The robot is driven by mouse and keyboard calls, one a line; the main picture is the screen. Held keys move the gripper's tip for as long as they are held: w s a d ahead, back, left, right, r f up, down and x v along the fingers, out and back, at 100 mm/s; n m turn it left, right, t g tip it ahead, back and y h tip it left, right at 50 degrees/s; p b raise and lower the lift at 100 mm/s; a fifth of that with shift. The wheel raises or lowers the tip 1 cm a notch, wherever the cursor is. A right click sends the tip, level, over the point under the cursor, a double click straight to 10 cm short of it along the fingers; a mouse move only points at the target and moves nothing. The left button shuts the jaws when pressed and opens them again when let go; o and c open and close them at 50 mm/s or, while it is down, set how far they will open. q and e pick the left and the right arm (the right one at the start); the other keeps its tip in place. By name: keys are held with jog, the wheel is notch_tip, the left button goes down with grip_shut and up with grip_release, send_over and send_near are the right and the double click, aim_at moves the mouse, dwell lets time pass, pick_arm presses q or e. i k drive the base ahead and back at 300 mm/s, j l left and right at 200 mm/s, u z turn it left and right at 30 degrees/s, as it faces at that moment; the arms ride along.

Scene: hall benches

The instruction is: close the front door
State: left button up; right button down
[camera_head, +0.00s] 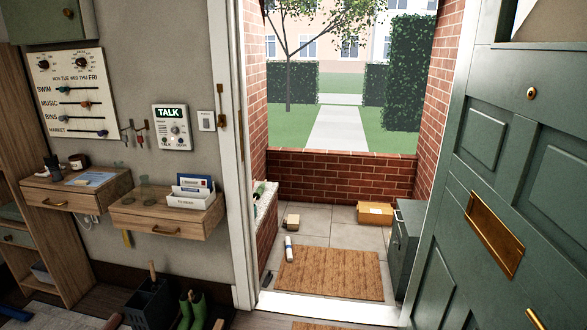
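The green panelled front door (472,185) stands open on the right side of the head view, swung in from the doorway. It has a brass letter slot (495,235), a small round brass fitting (531,93) higher up and another brass fitting (535,319) at the lower edge of the picture. The white door frame (228,150) stands at the left of the opening. The threshold (330,308) looks clear of objects. The door's far right part is cut off by the picture's edge. Neither of my grippers shows.
Outside are a brown doormat (330,273), a white bottle (288,247), cardboard parcels (375,213) and a dark grey box (403,245) beside the door. Inside on the left are wooden wall drawers (165,228), green boots (192,311) and a dark umbrella stand (150,302) on the floor.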

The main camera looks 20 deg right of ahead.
aim_at(504, 236)
jog(key=k+l+z, duration=0.15)
jog(key=k+l, duration=0.4)
jog(key=k, duration=0.15)
jog(key=k+l, duration=0.1)
jog(key=l, duration=0.2)
jog(key=k+l+z, duration=0.1)
jog(key=l, duration=0.2)
jog(key=k+l, duration=0.1)
jog(key=l, duration=0.8)
jog(key=i+l+z, duration=0.1)
jog(key=l, duration=0.5)
jog(key=i+l, duration=0.1)
jog(key=l, duration=0.5)
